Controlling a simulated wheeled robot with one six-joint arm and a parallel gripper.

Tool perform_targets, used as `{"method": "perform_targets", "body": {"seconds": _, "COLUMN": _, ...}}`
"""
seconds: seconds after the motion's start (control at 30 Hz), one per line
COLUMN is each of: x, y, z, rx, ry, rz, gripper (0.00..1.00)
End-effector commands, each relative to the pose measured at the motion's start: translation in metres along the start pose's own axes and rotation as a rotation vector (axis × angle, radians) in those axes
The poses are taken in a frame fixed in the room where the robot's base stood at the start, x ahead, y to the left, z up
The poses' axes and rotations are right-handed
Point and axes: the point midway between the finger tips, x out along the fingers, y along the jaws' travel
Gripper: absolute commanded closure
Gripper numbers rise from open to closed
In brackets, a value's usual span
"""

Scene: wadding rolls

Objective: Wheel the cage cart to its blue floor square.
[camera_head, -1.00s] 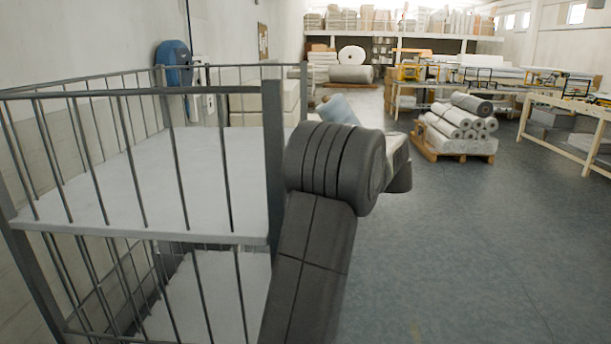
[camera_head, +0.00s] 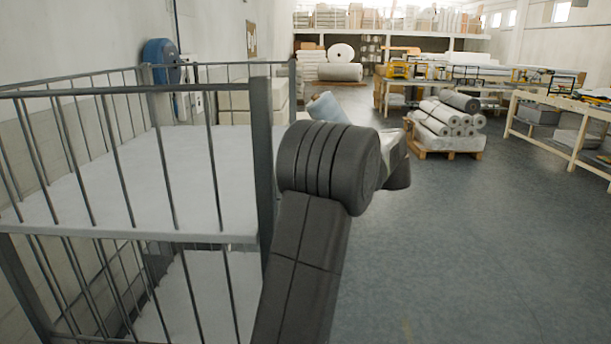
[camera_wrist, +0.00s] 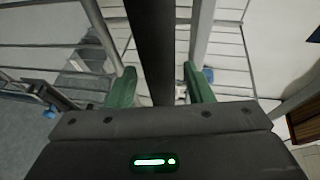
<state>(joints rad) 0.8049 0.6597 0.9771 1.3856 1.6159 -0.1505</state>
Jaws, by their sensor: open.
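The cage cart (camera_head: 263,170) is a grey metal frame with thin upright bars and white shelf boards, filling the left of the head view. My dark arm stands just right of its near right corner post and hides my gripper there. In the wrist view, my gripper (camera_wrist: 160,76) is open, with two green fingers apart. A dark upright bar (camera_wrist: 153,45), seemingly a cart post, runs down between the fingers, with gaps showing on both sides. Thin grey cart bars (camera_wrist: 45,45) show at left. No blue floor square is in either view.
A pallet with stacked rolls (camera_head: 447,143) stands ahead on the right. Worktables (camera_head: 560,115) line the right side. A wall runs along the left, with a blue fixture (camera_head: 161,65) on it. The grey floor (camera_head: 450,250) right of my arm is clear.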

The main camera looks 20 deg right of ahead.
Motion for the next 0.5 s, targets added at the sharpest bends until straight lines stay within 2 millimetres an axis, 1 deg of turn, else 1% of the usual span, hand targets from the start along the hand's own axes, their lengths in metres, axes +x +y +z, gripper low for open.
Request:
{"method": "perform_targets", "body": {"seconds": 0.03, "x": -0.012, "y": 0.001, "z": -0.001, "rx": -0.001, "ry": 0.005, "rz": 0.001, "gripper": 0.53}}
{"method": "perform_targets", "body": {"seconds": 0.3, "x": -0.074, "y": 0.001, "z": 0.000, "rx": 0.000, "ry": 0.003, "rz": 0.001, "gripper": 0.53}}
{"method": "perform_targets", "body": {"seconds": 0.4, "x": -0.093, "y": 0.001, "z": 0.000, "rx": 0.000, "ry": 0.002, "rz": 0.001, "gripper": 0.53}}
{"method": "perform_targets", "body": {"seconds": 0.5, "x": -0.106, "y": 0.001, "z": 0.000, "rx": 0.000, "ry": 0.001, "rz": 0.001, "gripper": 0.53}}
